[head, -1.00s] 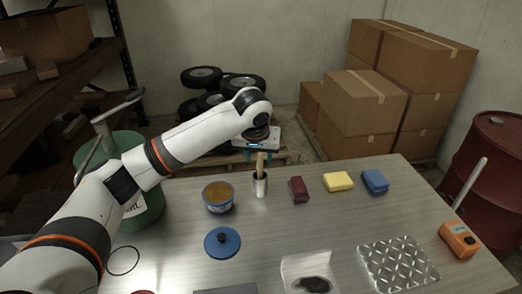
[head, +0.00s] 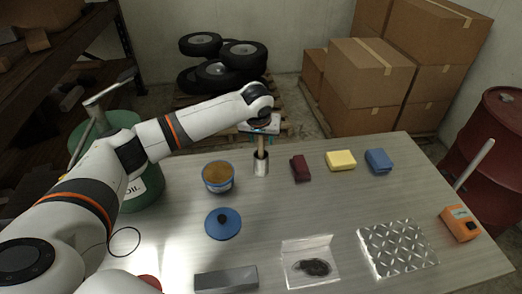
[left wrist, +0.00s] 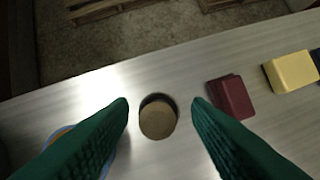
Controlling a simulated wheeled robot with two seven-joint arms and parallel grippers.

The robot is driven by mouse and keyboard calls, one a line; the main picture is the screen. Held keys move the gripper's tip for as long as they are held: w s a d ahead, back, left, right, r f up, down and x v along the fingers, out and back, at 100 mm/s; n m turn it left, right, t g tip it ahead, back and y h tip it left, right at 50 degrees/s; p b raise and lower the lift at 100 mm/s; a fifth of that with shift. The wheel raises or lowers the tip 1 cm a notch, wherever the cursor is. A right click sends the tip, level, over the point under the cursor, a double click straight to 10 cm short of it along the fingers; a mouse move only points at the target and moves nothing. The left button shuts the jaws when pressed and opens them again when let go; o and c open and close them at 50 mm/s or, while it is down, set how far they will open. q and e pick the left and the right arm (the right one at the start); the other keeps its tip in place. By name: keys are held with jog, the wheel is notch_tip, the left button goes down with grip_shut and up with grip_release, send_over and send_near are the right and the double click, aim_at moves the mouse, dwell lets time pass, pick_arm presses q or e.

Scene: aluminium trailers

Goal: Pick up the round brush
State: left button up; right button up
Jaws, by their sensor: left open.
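What I take for the round brush is a wooden handle (head: 260,142) standing upright in a metal cup (head: 261,167) on the table; any bristles are hidden in the cup. In the left wrist view, the round end of the handle (left wrist: 157,121) shows from above. My left gripper (head: 262,131) is over the cup, pointing down. In the left wrist view its two green fingers (left wrist: 160,104) are open, one on each side of the handle, with gaps on both sides. My right gripper is not in view.
An open tin (head: 218,178) and a blue lid (head: 223,223) lie left of the cup. A maroon block (head: 300,169), a yellow block (head: 341,160) and a blue block (head: 378,161) lie to its right. A metal tread plate (head: 397,249) lies at the front right.

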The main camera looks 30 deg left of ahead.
aim_at(261, 152)
pick_arm(q)
jog(key=shift+x, duration=1.15)
jog(key=shift+w+a+f+p, duration=0.15)
jog(key=shift+f+p, duration=0.15)
jog(key=shift+f, duration=0.25)
jog(key=c, duration=0.3)
grip_shut()
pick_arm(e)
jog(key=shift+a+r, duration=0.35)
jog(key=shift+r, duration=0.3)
